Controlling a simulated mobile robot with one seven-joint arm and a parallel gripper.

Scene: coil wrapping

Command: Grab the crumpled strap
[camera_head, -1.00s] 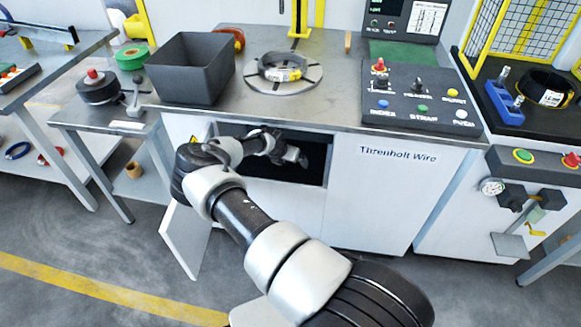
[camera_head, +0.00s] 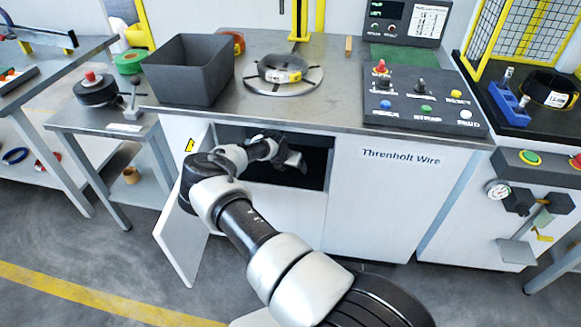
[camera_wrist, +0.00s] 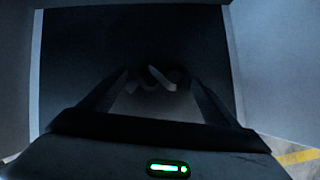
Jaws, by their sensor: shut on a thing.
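My gripper (camera_head: 296,162) is at the mouth of the open compartment (camera_head: 262,195) in the white cabinet, under the worktop. In the wrist view my gripper (camera_wrist: 158,85) has its two fingers reaching into the dark interior. A crumpled, pale, curled piece, the strap (camera_wrist: 161,77), shows between the fingertips, and the gripper is shut on it. The strap is dim, and its far parts are lost in the dark. In the head view I cannot make the strap out.
The compartment's white door (camera_head: 180,238) hangs open at the left. Above, the worktop carries a grey bin (camera_head: 190,72), a coil (camera_head: 281,70) on a round turntable (camera_head: 255,84) and a button panel (camera_head: 425,105). The compartment walls are close around my gripper.

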